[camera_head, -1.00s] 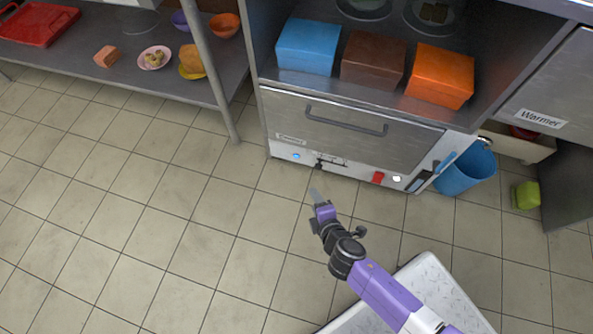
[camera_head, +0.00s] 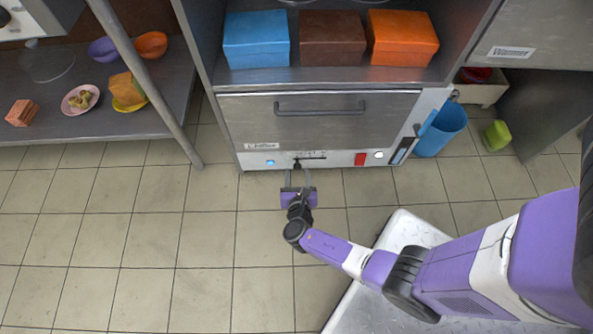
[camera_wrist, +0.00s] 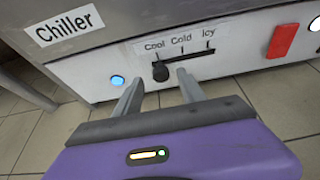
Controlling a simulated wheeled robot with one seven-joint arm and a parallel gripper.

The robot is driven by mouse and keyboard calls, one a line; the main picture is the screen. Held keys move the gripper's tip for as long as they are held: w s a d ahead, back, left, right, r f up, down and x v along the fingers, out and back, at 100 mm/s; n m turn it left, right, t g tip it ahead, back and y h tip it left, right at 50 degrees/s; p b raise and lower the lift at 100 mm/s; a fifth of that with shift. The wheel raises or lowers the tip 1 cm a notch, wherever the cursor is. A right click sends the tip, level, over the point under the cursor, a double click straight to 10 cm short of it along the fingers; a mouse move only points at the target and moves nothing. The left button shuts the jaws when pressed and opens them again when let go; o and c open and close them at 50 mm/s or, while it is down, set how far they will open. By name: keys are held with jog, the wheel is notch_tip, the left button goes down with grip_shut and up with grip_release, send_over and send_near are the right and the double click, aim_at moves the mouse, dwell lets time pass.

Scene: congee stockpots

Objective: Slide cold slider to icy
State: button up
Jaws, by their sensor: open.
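The cold slider is a black knob (camera_wrist: 160,72) on a dark horizontal track on the white strip below the chiller drawer (camera_head: 318,118). In the wrist view the knob sits at the left end of the track, under the "Cool" label; "Cold" is in the middle and "Icy" (camera_wrist: 209,31) at the right end. The knob also shows in the head view (camera_head: 297,165). My gripper (camera_wrist: 160,90) is open and empty, its two fingers pointing at the panel. The knob appears between the fingertips, nearer the left one; whether they touch it I cannot tell.
A lit blue button (camera_wrist: 117,81) is left of the slider, and a red switch (camera_wrist: 282,40) and a white knob (camera_head: 379,154) are to its right. The drawer handle (camera_head: 319,108) is above. A blue bin (camera_head: 440,130) stands at right. Floor at left is clear.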

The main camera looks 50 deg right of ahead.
aim_at(297, 168)
jog(key=shift+b+x, duration=0.6)
jog(key=shift+x, duration=1.1)
grip_shut()
